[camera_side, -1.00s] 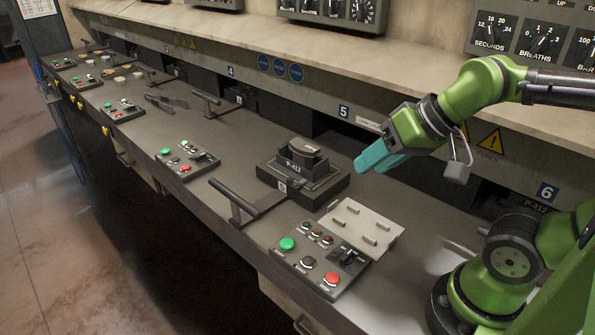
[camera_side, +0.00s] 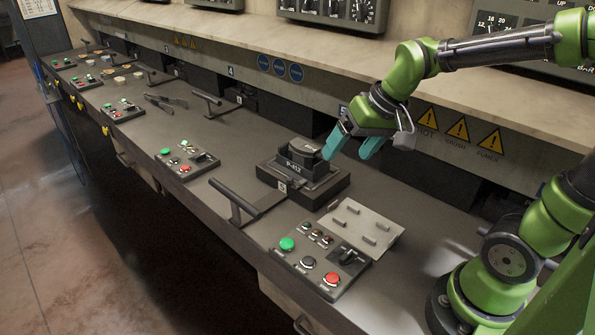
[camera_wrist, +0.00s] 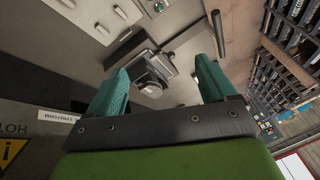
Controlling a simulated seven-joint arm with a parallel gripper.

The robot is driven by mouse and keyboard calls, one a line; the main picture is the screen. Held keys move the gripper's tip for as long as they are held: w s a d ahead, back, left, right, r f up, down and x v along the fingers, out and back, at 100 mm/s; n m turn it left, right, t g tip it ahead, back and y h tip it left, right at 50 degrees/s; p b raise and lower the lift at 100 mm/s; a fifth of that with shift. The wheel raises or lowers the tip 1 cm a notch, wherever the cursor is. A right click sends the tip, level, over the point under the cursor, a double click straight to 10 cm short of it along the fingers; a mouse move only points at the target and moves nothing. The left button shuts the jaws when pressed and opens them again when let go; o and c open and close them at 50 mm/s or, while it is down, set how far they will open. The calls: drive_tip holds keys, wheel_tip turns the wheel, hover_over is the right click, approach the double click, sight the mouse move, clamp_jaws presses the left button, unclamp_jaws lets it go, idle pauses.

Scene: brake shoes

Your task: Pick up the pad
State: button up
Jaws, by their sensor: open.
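The pad (camera_side: 303,153) is a dark block marked P-412. It sits on a dark stepped base (camera_side: 318,187) on the bench, with a small "5" label in front. My gripper (camera_side: 350,152) is open and empty, just right of the pad and at about its height in the picture, its teal fingers pointing down and left. In the wrist view the pad (camera_wrist: 152,76) shows between the two teal fingers, beyond their tips. I see no contact between the fingers and the pad.
A light plate with several pegs (camera_side: 362,226) and a button panel (camera_side: 318,262) lie in front. A black handle (camera_side: 236,199) stands to the left. A wall with warning signs (camera_side: 457,130) runs behind my gripper.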

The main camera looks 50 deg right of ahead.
sight(303, 145)
drive_tip(key=w+d+f+n, duration=0.1)
drive_tip(key=w+d+f, duration=0.1)
drive_tip(key=w, duration=0.3)
drive_tip(key=w+d+f+n, duration=0.1)
drive_tip(key=w+d, duration=0.2)
drive_tip(key=w, duration=0.2)
drive_tip(key=w+d+f+g+h, duration=0.1)
drive_tip(key=w+d+f, duration=0.1)
drive_tip(key=w+d, duration=0.1)
drive_tip(key=shift+w+d+f+n, duration=0.15)
drive_tip(key=shift+w+f+n, duration=0.05)
drive_tip(key=shift+w, duration=0.25)
drive_tip(key=shift+w+d+f+n, duration=0.15)
drive_tip(key=shift+w+n, duration=0.05)
drive_tip(key=shift+w, duration=0.25)
drive_tip(key=shift+w+d+r+n+t, duration=0.15)
drive_tip(key=shift+w+d+r+n, duration=0.1)
drive_tip(key=shift+w+r+n, duration=0.25)
drive_tip(key=shift+w+d+r+n+t, duration=0.15)
drive_tip(key=shift+w+d+r+n, duration=0.15)
drive_tip(key=shift+w, duration=0.4)
drive_tip(key=shift+a+f, duration=0.1)
drive_tip(key=shift+f, duration=0.25)
drive_tip(key=x, duration=0.7)
drive_tip(key=shift+w, duration=0.15)
drive_tip(key=shift+c, duration=0.3)
drive_tip(key=shift+r, duration=0.1)
drive_tip(key=c, duration=1.3)
drive_tip(key=shift+r, duration=0.1)
